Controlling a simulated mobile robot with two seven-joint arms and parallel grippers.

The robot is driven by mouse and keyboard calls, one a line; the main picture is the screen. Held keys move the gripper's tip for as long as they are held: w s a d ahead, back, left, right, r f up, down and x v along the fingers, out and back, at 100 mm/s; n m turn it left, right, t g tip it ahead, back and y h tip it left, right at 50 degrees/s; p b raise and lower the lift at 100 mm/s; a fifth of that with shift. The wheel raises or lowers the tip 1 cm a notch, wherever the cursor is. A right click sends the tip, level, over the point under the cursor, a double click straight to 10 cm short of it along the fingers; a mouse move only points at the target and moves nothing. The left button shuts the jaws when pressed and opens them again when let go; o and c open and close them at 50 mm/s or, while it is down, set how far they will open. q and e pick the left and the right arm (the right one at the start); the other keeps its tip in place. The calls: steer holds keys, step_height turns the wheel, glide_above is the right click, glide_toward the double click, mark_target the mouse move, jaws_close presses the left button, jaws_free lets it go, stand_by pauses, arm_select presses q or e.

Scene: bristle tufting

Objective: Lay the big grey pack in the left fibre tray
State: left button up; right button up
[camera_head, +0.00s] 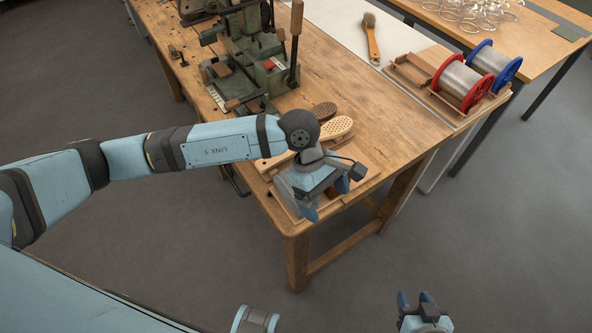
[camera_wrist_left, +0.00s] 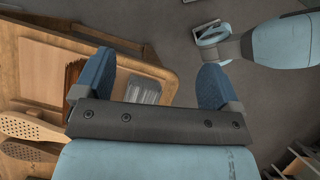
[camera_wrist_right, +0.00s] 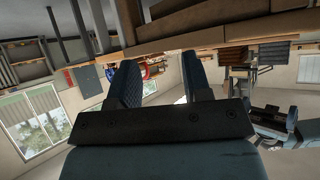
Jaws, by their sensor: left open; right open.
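My left gripper (camera_head: 326,202) is open above the front corner of the wooden workbench, pointing down. In the left wrist view, a grey fibre pack (camera_wrist_left: 143,90) lies below and between the open fingers (camera_wrist_left: 157,62), with no visible contact. It lies on a wooden tray (camera_wrist_left: 150,65), with a reddish-brown fibre bundle (camera_wrist_left: 73,75) to its left. In the head view my gripper hides the pack, and only part of the tray (camera_head: 369,164) shows. I cannot tell which tray is the left fibre tray. My right gripper (camera_head: 414,297) is open and empty, away from the bench.
Drilled brush blocks (camera_head: 335,128) lie behind my left gripper. A green machine (camera_head: 255,65) stands further back. Wire spools (camera_head: 460,82) and a handled brush (camera_head: 371,40) are at the back right. Bare bench top (camera_head: 400,118) lies right of the blocks.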

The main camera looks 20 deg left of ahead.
mark_target(282, 183)
arm_select(q)
steer(key=w+a+t+y, duration=0.1)
steer(key=w+a, duration=0.1)
steer(key=a, duration=0.1)
steer(key=w+a+m+t+y, duration=0.1)
steer(key=w+a+y, duration=0.1)
steer(key=w+a+m+t+y+b, duration=0.1)
steer(key=w+a+y, duration=0.1)
steer(key=a, duration=0.1)
steer(key=shift+w+a+f, duration=0.2)
steer(key=shift+a+f, duration=0.15)
steer(key=shift+f+b, duration=0.35)
steer(key=shift+f, duration=0.45)
step_height(282, 183, down, 8)
steer(key=b, duration=0.5)
steer(key=shift+f+b, duration=0.2)
steer(key=shift+b, duration=0.1)
steer(key=shift+f+b, duration=0.3)
steer(key=shift+f, duration=0.15)
arm_select(e)
steer(key=f, duration=0.3)
steer(key=w+a+f, duration=0.1)
steer(key=shift+f, duration=0.4)
